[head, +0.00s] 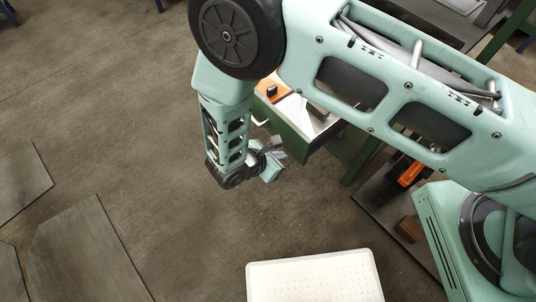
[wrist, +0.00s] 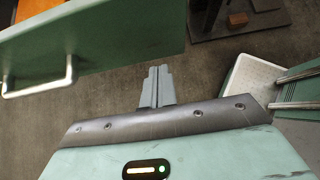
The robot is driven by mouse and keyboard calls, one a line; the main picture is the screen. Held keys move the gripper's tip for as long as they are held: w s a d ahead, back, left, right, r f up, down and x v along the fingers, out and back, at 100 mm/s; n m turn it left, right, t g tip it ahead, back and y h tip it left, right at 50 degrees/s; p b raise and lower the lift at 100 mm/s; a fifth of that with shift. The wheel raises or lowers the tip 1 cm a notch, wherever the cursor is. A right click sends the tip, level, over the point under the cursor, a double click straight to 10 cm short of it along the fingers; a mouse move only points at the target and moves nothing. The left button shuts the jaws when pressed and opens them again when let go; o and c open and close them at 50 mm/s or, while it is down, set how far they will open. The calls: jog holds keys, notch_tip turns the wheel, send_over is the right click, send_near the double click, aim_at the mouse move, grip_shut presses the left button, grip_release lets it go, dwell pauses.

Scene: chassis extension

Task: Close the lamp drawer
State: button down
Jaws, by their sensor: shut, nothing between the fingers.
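A green drawer (head: 283,127) sticks out, open, below my arm in the head view, its pale inside partly hidden by the arm. In the wrist view, its green front panel (wrist: 125,42) fills the upper left, with a pale bar handle (wrist: 40,90) at the left. My gripper (head: 275,167) is shut and empty, in front of the drawer in the head view.
An orange item with a dark knob (head: 272,91) shows at the drawer. At the right, a low dark platform holds an orange item (head: 410,174) and a brown block (head: 409,229); the block also shows in the wrist view (wrist: 237,20). The floor at the left is open, with flat dark plates (head: 85,250).

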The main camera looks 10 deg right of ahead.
aim_at(295, 148)
jog(key=w+d, duration=0.1)
jog(key=w+d+p, duration=0.1)
jog(key=d, duration=0.1)
jog(key=shift+r, duration=0.15)
jog(key=shift+w, duration=0.15)
